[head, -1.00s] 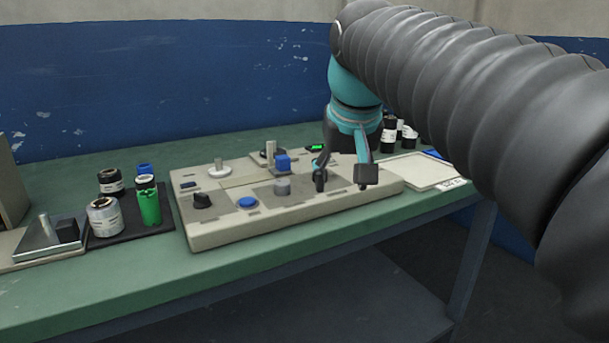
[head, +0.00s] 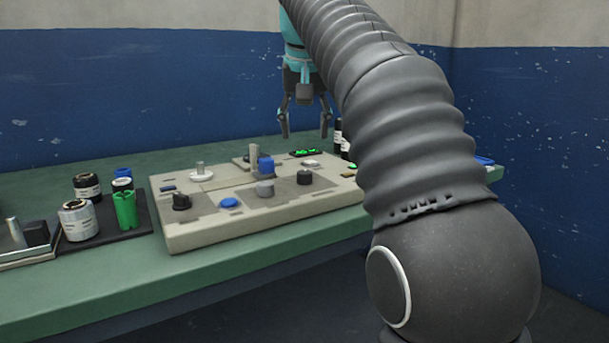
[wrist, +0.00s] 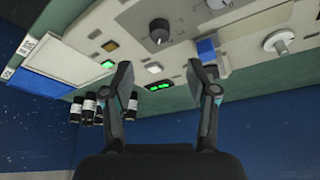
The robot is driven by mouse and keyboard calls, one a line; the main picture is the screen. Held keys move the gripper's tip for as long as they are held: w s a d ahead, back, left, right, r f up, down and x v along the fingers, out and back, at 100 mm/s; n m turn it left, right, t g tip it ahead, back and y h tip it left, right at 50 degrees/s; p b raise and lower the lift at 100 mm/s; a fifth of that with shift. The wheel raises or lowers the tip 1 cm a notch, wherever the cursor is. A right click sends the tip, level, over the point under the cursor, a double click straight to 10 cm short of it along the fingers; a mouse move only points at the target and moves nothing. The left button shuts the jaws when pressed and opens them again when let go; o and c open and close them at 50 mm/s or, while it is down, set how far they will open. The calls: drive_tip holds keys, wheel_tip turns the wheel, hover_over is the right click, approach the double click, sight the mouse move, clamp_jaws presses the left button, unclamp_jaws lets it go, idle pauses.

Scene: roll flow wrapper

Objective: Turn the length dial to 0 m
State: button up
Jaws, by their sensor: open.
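A beige control panel (head: 200,235) lies on the green bench. It carries a dark round dial (head: 304,177) on its right half and another dark knob (head: 181,201) at its left end. The right dial also shows in the wrist view (wrist: 158,31), with a pale mark on it. I cannot read which one is the length dial. A small green-lit display (head: 306,153) sits at the panel's back; its digits are unreadable. My gripper (head: 305,136) is open and empty, pointing down above the panel's back edge, apart from the dial. Its two fingers (wrist: 162,75) are spread in the wrist view.
The panel also bears a grey knob (head: 265,188), a blue button (head: 229,203), a blue block (head: 267,167) and a white spindle (head: 200,171).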

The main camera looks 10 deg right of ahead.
sight(304, 172)
drive_tip(key=b+x, duration=0.3)
drive_tip(key=x, duration=0.7)
drive_tip(key=shift+w+f, duration=0.1)
drive_tip(key=shift+f, duration=0.15)
clamp_jaws()
